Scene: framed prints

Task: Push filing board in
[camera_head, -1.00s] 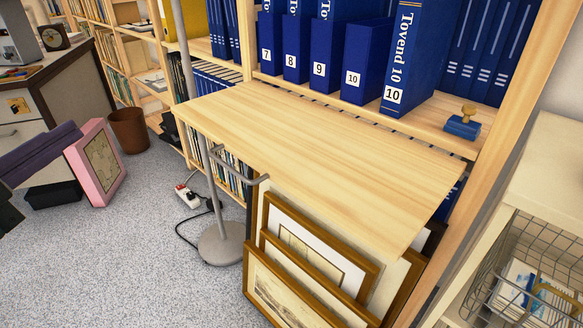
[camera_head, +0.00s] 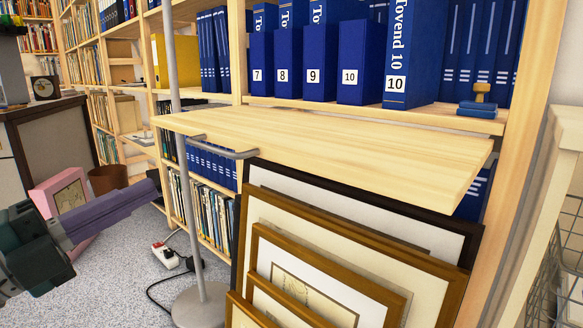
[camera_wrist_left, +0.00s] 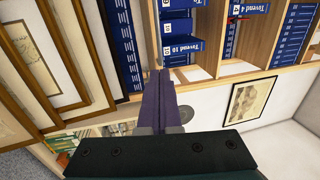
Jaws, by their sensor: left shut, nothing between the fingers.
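The filing board (camera_head: 330,145) is a pale wooden board sticking out of the bookcase at shelf height, with a grey metal handle (camera_head: 222,151) below its front edge. My left gripper (camera_head: 155,190) comes in at the left, its long purple fingers pointing right. It is shut and empty, lower than the board and left of it, apart from it. In the left wrist view the purple fingers (camera_wrist_left: 160,78) lie together, pointing toward the shelves. I cannot clearly pick out the board in that view. My right gripper is not in view.
Framed prints (camera_head: 340,260) lean below the board. A grey pole on a round base (camera_head: 200,305) stands at its left end. Blue binders (camera_head: 415,55) and a stamp (camera_head: 478,100) are on the shelf behind. A wire basket (camera_head: 565,260) is at right.

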